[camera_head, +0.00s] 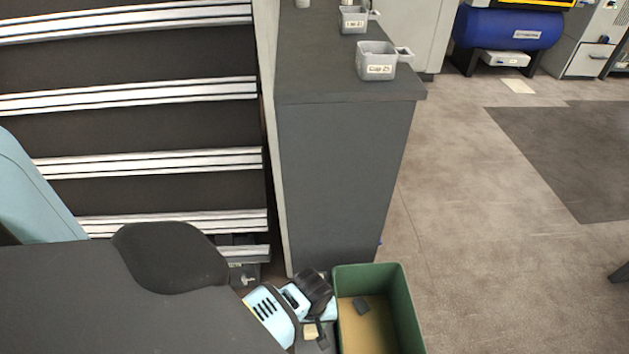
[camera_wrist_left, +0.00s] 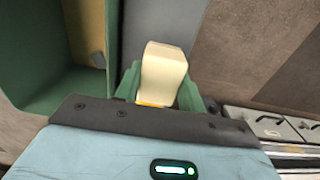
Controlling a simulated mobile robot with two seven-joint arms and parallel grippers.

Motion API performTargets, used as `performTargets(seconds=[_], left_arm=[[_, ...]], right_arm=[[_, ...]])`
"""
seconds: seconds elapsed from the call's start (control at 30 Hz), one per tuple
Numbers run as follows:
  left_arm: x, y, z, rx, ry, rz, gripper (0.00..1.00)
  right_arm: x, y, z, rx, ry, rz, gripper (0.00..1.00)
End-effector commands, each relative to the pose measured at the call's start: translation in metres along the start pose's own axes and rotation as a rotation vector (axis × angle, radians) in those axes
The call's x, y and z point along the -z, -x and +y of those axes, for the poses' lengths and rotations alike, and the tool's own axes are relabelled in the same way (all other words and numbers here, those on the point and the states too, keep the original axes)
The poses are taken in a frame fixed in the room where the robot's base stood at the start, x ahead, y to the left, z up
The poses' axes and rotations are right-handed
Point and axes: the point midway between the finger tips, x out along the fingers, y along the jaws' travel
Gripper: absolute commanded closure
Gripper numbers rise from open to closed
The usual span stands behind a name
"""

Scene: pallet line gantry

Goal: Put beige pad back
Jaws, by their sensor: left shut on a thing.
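The beige pad (camera_wrist_left: 163,72) is a small block with rounded edges, held upright between the green fingers of my left gripper (camera_wrist_left: 160,92) in the left wrist view. In the head view the pad (camera_head: 310,331) is a small beige patch at the bottom centre, with my left gripper (camera_head: 318,338) around it. The gripper is shut on the pad, just left of a green bin (camera_head: 408,318) and outside its wall. Part of the pad is hidden by the fingers. My right gripper is in neither view.
A tall dark grey cabinet (camera_head: 340,180) stands behind the bin, with labelled grey cups (camera_head: 376,62) on top. A slatted dark rack (camera_head: 130,130) fills the left.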

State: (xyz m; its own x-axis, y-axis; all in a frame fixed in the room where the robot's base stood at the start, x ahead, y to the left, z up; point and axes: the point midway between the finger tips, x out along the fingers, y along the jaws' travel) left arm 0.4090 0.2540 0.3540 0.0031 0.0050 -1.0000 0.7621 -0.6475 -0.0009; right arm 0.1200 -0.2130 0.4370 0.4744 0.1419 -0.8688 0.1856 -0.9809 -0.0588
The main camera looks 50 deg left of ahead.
Motion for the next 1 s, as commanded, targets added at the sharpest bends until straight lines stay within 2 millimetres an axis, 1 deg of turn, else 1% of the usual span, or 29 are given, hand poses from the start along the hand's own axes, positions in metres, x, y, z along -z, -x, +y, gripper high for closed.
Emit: performTargets(seconds=[0.17, 0.3, 0.4, 0.77, 0.8, 0.93, 0.97, 1.0], left_arm=[[0.008, -0.001, 0.005, -0.001, 0.0, 0.002, 0.83], [0.006, -0.024, 0.004, 0.004, -0.001, -0.001, 0.83], [0.006, -0.036, 0.004, 0.003, 0.0, -0.001, 0.83], [0.007, -0.037, 0.005, -0.001, 0.001, 0.001, 0.83], [0.007, -0.037, 0.005, -0.001, 0.0, 0.001, 0.58], [0.007, -0.037, 0.005, -0.001, 0.0, 0.001, 0.41], [0.007, -0.037, 0.005, -0.001, 0.0, 0.001, 0.39], [0.007, -0.037, 0.005, -0.001, 0.0, 0.001, 0.39]], right_arm=[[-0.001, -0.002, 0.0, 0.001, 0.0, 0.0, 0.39], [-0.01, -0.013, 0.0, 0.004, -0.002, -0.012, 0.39], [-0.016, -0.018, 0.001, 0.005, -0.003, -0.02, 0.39], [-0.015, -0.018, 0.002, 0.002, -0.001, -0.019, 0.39], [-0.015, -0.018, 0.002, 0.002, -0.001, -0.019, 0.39], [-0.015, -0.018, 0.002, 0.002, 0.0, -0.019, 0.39], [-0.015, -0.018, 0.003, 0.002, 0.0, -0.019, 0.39], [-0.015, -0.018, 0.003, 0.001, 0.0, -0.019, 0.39]])
